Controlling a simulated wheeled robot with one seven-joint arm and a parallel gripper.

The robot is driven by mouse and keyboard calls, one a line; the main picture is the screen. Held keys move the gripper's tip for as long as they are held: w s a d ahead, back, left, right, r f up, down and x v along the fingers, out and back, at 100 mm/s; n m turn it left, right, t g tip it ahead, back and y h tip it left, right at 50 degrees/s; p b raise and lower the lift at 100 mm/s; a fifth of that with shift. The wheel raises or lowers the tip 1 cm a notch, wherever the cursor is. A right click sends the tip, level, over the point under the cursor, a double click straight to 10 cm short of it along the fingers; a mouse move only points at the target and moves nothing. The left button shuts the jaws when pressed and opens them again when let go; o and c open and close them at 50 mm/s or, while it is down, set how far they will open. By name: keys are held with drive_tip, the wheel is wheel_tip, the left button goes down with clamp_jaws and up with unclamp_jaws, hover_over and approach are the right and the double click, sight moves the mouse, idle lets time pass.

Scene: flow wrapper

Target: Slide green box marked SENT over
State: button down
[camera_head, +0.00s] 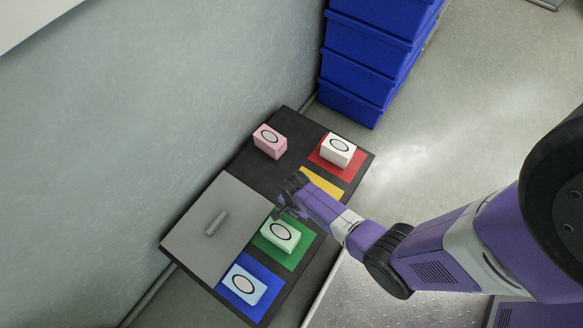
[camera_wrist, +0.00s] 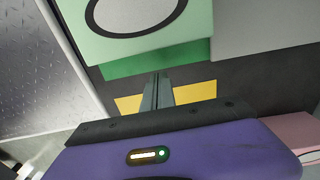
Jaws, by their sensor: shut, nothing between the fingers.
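The green box (camera_head: 281,235) is pale green with an oval label on top. It sits on the green mat (camera_head: 289,258) at the near right of the dark table. In the wrist view the green box (camera_wrist: 140,35) fills the top, over a strip of the green mat (camera_wrist: 150,64). No SENT lettering is readable. My gripper (camera_wrist: 157,78) is shut and empty. Its fingertips point at the near side of the box, and I cannot tell whether they touch it. In the head view my gripper (camera_head: 280,213) is beside the box, on its yellow-mat side.
A white box (camera_head: 338,150) sits on a red mat, a pale blue box (camera_head: 243,285) on a blue mat (camera_head: 265,300). The yellow mat (camera_head: 320,184) is partly covered by my arm. A pink box (camera_head: 269,142) stands near the wall. A grey panel with a handle (camera_head: 205,240) lies at left.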

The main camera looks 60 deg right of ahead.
wheel_tip(320, 180, up, 10)
drive_tip(key=p, duration=0.3)
